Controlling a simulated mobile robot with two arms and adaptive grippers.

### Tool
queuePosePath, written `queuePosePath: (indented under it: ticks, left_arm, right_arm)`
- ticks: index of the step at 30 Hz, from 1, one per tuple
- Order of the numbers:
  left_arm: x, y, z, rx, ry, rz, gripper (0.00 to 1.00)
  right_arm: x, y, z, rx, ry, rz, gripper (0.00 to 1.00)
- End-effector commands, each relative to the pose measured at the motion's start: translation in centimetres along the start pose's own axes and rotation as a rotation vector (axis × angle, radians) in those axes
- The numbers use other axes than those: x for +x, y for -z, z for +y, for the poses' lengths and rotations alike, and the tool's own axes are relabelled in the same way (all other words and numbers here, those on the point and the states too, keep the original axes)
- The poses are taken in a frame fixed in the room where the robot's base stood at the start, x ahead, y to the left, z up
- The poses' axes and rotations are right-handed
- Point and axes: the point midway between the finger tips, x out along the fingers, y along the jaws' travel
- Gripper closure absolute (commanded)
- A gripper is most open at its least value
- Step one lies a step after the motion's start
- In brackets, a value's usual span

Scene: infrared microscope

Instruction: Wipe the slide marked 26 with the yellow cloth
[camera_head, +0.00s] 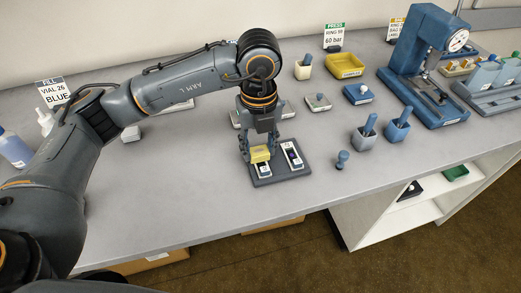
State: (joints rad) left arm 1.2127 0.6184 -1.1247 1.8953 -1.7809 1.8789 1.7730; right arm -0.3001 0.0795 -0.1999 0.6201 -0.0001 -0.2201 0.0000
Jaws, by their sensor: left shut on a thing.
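My left gripper (257,146) points down and is shut on the yellow cloth (260,155). The cloth is over the left one of two white slides, and I cannot tell whether it touches. The near end of that left slide (265,171) shows below the cloth. The right slide (292,154) has a dark patch and lies uncovered. Both are on a dark grey tray (293,174). The marks on the slides are too small to read, so I cannot tell which is 26. My right gripper is not in view.
A small blue-grey knobbed object (342,160) stands right of the tray. Two holders with blue handles (365,137) (397,130), a yellow bin (344,66) and a blue press (425,60) are farther right. The grey bench (190,195) is clear left of the tray.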

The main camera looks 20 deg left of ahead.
Motion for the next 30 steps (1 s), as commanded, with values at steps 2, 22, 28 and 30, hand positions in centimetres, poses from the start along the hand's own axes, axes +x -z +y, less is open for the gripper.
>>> queuePosePath:
  ticks: [2,22,28,30]
  left_arm:
    - [0.1,-0.5,0.1,-0.004,-0.001,-0.001,0.84]
    - [0.0,0.7,0.0,0.001,0.000,-0.001,0.84]
    - [0.0,1.6,0.0,0.000,0.000,-0.001,0.84]
    - [0.1,1.6,0.0,-0.001,0.000,-0.001,0.84]
  right_arm:
    - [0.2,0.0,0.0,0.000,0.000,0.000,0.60]
    - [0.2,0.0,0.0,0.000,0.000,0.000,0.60]
    - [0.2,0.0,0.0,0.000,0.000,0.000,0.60]
    - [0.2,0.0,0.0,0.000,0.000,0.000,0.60]
